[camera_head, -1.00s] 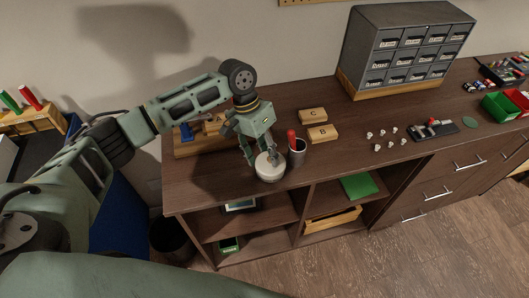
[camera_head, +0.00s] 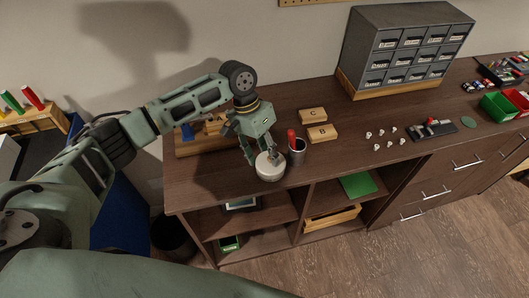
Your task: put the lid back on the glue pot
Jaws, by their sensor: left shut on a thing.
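The glue pot (camera_head: 270,175) is a round, pale, squat pot near the front left edge of the brown bench. Its lid (camera_head: 265,161) is a pale disc at the top of the pot, with a knob at its middle. My left gripper (camera_head: 265,152) points down over the pot and is shut on the lid's knob. The fingers hide part of the lid. I cannot tell if the lid is fully seated or slightly above the rim. My right gripper is not in view.
A dark cup (camera_head: 297,153) with a red-handled tool stands close right of the pot. Wooden blocks C (camera_head: 312,115) and B (camera_head: 322,133) lie behind it. Small pale knobs (camera_head: 381,134) and a grey drawer cabinet (camera_head: 408,48) are further right. A wooden rack stands behind my gripper.

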